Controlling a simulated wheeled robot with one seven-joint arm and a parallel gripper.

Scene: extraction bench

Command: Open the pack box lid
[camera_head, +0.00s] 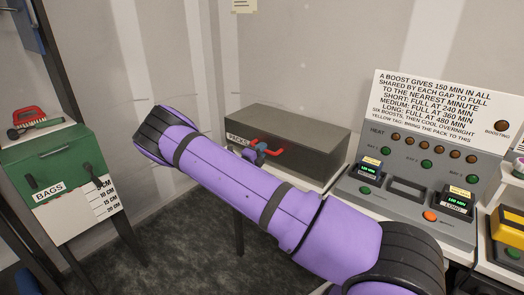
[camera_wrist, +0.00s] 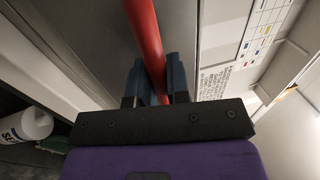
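The pack box (camera_head: 308,140) is a dark grey-brown box with a "PACKS" label, standing on a bench against the wall. Its lid looks closed. A red handle (camera_head: 269,144) is on its front. My gripper (camera_head: 261,152) is at this handle, its blue fingers partly seen past my purple arm. In the wrist view the red handle (camera_wrist: 146,38) runs between the two fingers of my gripper (camera_wrist: 157,80). The fingers are close together on both sides of the bar and appear shut on it. My arm hides the lower left of the box front.
A grey heater panel (camera_head: 415,190) with buttons, small displays and an instruction sign (camera_head: 437,95) stands to the right of the box. A green bags box (camera_head: 60,160) with a red-handled tool (camera_head: 28,117) on top stands at the left. Dark floor (camera_head: 185,235) lies open between.

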